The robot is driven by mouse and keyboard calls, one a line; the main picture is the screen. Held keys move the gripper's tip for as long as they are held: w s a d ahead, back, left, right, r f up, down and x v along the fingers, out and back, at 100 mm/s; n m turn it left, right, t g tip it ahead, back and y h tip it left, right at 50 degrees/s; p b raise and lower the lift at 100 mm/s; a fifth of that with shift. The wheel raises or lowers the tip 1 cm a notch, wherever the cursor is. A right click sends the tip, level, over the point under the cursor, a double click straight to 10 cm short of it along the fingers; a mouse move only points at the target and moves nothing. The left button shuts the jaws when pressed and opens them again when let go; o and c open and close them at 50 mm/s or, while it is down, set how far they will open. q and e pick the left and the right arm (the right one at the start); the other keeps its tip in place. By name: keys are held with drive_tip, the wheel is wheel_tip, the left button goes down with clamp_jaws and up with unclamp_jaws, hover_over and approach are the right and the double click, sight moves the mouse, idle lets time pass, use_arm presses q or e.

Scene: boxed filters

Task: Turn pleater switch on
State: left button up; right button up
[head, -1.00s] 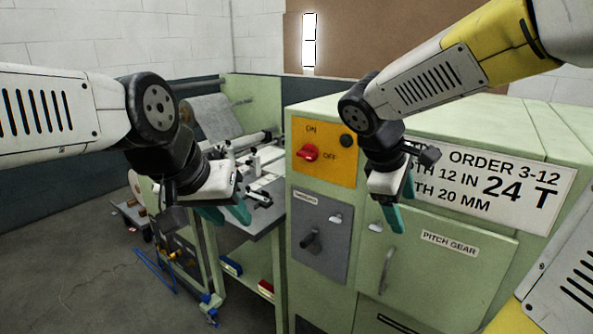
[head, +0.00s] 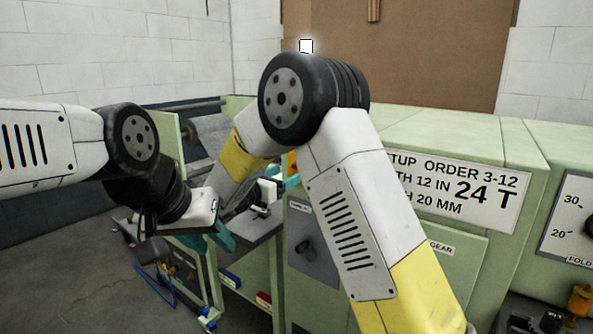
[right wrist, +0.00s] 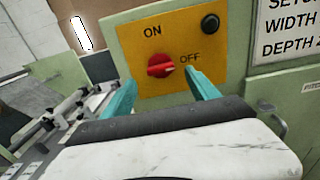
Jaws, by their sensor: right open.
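In the right wrist view, the red rotary switch (right wrist: 161,65) sits on a yellow panel (right wrist: 137,38) between the words ON and OFF. Its white mark points to the OFF side. My right gripper (right wrist: 160,92) is open. Its teal fingers point at the panel, one on each side of the switch in the picture, with nothing between them; I see no contact. In the head view, my right gripper (head: 287,172) is at the panel, and my right arm hides the switch. My left gripper (head: 212,238) hangs at the left with teal fingers apart and empty.
A black round button (right wrist: 210,23) is above OFF. Below the panel is a grey plate with a dark handle (head: 304,247). A white order sign (head: 460,190) is on the green cabinet. A work table with rods (right wrist: 60,115) stands left of the panel.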

drive_tip(key=x, duration=0.5)
drive_tip(key=shift+w+d, duration=0.2)
drive_tip(key=c, duration=1.4)
